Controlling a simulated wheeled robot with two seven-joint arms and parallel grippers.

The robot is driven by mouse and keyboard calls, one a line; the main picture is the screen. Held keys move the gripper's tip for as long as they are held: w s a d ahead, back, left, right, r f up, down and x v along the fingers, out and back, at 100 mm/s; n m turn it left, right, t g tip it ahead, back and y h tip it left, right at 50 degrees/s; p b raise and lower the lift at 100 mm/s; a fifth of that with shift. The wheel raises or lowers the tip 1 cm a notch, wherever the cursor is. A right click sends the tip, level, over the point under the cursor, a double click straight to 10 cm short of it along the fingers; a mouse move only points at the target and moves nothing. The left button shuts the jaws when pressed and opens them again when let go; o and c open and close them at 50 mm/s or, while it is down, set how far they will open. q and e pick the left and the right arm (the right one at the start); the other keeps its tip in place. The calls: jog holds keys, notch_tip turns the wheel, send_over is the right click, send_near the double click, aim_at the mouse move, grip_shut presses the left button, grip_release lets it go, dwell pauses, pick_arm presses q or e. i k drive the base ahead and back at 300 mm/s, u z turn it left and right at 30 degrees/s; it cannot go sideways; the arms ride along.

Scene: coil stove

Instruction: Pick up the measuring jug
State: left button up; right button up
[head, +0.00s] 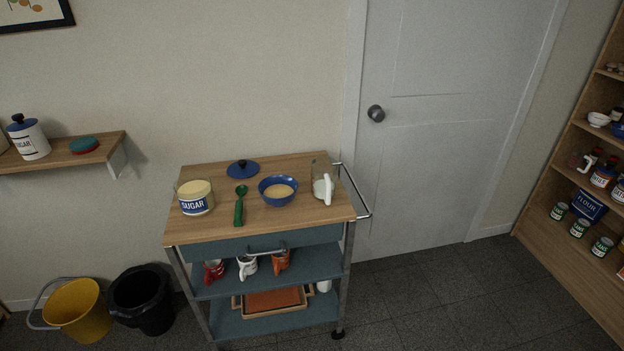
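The measuring jug (323,187) stands upright at the right end of the wooden top of a kitchen cart (290,222). It looks clear, with a white handle facing the front and something whitish in its lower part. It is close to the blue bowl on its left and the cart's metal side rail on its right. Neither of my grippers shows in the head view.
On the cart top are a sugar jar (196,198), a green scoop (239,207), a blue lid (243,169) and a blue bowl (278,191). A metal rail (352,190) edges the right side. Open floor (430,285) lies to the right, before the door (440,120).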

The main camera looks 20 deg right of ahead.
aim_at(324, 169)
jog(key=u, duration=3.55)
jog(key=k, duration=1.8)
jog(key=z, duration=1.05)
